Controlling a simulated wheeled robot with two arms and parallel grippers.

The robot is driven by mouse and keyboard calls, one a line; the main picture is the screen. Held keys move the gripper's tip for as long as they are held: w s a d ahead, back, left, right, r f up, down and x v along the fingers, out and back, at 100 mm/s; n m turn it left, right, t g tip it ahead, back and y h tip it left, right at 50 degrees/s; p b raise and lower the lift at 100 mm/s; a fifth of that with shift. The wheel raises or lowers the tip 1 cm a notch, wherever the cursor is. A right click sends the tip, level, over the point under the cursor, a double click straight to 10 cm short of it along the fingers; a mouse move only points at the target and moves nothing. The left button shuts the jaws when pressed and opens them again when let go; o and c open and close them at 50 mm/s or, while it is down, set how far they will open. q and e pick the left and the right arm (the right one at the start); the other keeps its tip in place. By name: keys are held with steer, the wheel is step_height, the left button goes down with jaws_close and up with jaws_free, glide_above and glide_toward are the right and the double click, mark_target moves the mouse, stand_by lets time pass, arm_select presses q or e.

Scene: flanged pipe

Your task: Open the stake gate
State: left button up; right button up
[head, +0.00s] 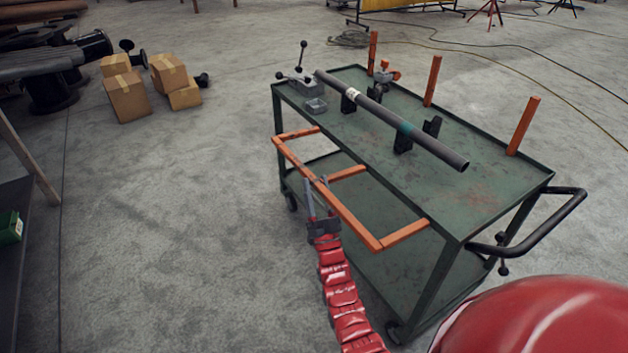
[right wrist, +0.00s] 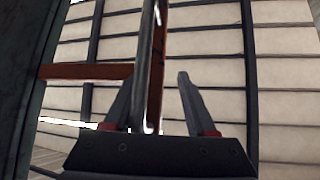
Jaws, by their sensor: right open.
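The orange stake gate (head: 348,218) is a frame with a long outer rail and short cross bars. My right gripper (head: 318,186) is open at the outer rail. In the right wrist view, the orange rail (right wrist: 156,85) passes between the two fingers of my right gripper (right wrist: 155,95), nearer the left finger. I cannot tell whether a finger touches it. My left gripper is not in view.
A grey pipe (head: 435,150) rests on black supports on the cart top. Orange stakes (head: 523,126) stand along the far edge. A black handle (head: 545,226) projects at the cart's right end. Cardboard boxes (head: 127,97) sit on the floor at left.

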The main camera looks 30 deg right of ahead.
steer(key=v, duration=1.5)
steer(key=shift+a, duration=0.25)
steer(key=shift+s, duration=0.1)
